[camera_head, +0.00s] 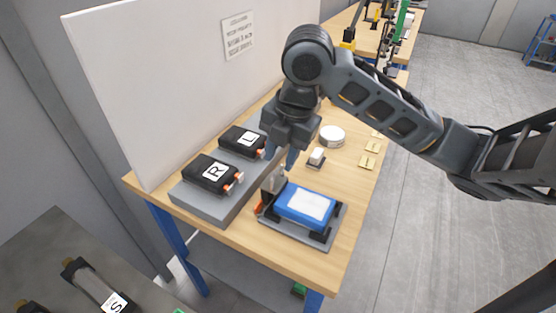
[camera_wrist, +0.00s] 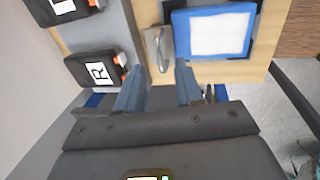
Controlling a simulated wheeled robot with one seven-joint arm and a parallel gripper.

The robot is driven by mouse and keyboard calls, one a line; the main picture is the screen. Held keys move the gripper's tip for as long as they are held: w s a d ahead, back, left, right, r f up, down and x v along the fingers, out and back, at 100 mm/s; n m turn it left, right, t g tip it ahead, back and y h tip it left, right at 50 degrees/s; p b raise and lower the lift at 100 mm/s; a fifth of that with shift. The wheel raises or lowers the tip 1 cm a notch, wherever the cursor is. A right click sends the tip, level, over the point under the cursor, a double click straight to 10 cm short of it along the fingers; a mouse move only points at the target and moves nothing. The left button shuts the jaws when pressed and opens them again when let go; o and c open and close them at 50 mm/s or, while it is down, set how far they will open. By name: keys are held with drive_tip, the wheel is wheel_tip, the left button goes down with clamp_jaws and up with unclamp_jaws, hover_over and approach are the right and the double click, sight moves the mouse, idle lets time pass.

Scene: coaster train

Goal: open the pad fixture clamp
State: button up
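The pad fixture (camera_head: 285,228) is a grey plate with black corner stops near the table's front edge. It holds a blue pad (camera_head: 305,205) with a white top, also seen in the wrist view (camera_wrist: 215,33). The clamp (camera_head: 274,181) is a grey metal part at the fixture's left side, with an orange-red piece (camera_head: 259,208) low beside it. In the wrist view the clamp (camera_wrist: 158,48) lies just beyond the fingertips, roughly between them. My gripper (camera_wrist: 160,72) is open and empty. In the head view my gripper (camera_head: 287,160) hangs just above and behind the clamp; contact is not visible.
A grey block (camera_head: 205,205) left of the fixture carries black units marked R (camera_head: 212,174) and L (camera_head: 243,141). A small white-topped block (camera_head: 316,157) and a white disc (camera_head: 332,135) stand behind the fixture. A white panel (camera_head: 170,70) borders the table's left side.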

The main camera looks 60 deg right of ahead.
sight(274, 177)
drive_tip(key=shift+w+f, duration=0.25)
drive_tip(key=shift+f, duration=1.05)
drive_tip(key=shift+c, duration=0.4)
clamp_jaws()
